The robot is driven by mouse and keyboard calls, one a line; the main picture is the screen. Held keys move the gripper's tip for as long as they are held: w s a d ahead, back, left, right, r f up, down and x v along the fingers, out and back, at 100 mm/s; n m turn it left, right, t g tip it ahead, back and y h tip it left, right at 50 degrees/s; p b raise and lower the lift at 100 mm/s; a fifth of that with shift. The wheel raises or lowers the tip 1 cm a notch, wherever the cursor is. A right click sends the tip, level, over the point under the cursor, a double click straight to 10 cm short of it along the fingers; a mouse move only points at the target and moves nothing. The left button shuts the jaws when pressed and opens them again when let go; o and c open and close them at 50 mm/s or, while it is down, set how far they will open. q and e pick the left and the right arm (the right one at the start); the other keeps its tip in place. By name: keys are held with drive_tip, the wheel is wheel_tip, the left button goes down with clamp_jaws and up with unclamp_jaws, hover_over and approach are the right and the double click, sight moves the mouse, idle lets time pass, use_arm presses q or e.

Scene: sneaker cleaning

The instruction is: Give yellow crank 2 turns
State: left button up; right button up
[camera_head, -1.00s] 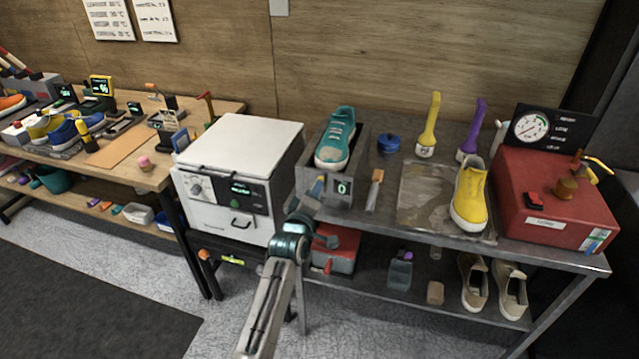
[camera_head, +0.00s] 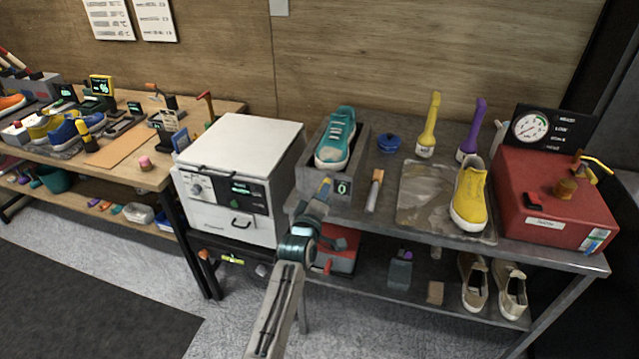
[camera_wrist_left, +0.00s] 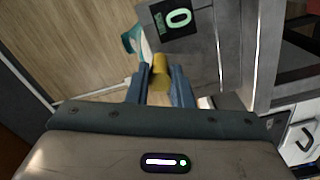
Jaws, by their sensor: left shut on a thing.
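The grey box (camera_head: 364,150) on the metal table holds a teal sneaker (camera_head: 336,138), and its front display (camera_head: 342,188) reads 0. The display also shows at the top of the left wrist view (camera_wrist_left: 178,17). The yellow crank handle (camera_wrist_left: 160,72) sits between the blue fingers of my left gripper (camera_wrist_left: 161,86), which is shut on it. In the head view my left gripper (camera_head: 325,188) is at the box's front left, beside the display, and mostly hides the crank. My right gripper is not in view.
A white oven-like box (camera_head: 245,150) stands close on the left. A brush with an orange handle (camera_head: 375,190) lies right of the grey box. A tray (camera_head: 420,205), a yellow sneaker (camera_head: 470,192) and a red machine (camera_head: 555,205) are farther right.

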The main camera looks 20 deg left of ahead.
use_arm(q)
drive_tip(key=shift+d+f, duration=0.45)
drive_tip(key=shift+d, duration=0.3)
drive_tip(key=shift+f, duration=0.1)
drive_tip(key=shift+s+d+f+b, duration=0.1)
drive_tip(key=shift+d+f+b, duration=0.5)
drive_tip(key=shift+f, duration=0.1)
drive_tip(key=shift+a, duration=0.1)
drive_tip(key=shift+f+b, duration=0.5)
drive_tip(key=shift+f, duration=0.3)
